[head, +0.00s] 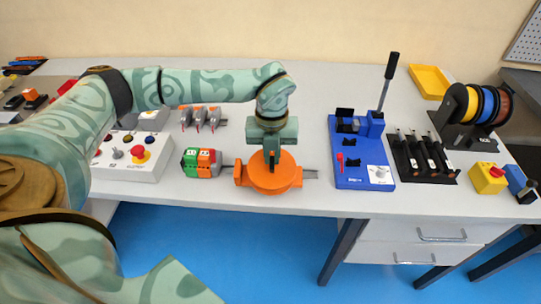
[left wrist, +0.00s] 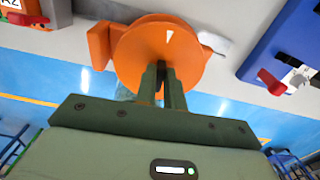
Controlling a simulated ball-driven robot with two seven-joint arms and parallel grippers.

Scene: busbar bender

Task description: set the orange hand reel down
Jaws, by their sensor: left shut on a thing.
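The orange hand reel (head: 285,178) is a round orange disc with a block on its left side, near the front edge of the white workbench (head: 240,198). My left gripper (head: 271,155) comes down on the reel from above and is shut on its middle. In the left wrist view the reel (left wrist: 140,50) fills the upper middle, with the gripper fingers (left wrist: 164,75) closed at its centre. I cannot tell whether the reel touches the bench. My right gripper is not in view.
A green and orange block pair (head: 201,162) stands just left of the reel. The blue bender (head: 350,178) with its upright black lever stands to the right. A control box (head: 145,170) with a red button is further left. Bare bench lies behind the reel.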

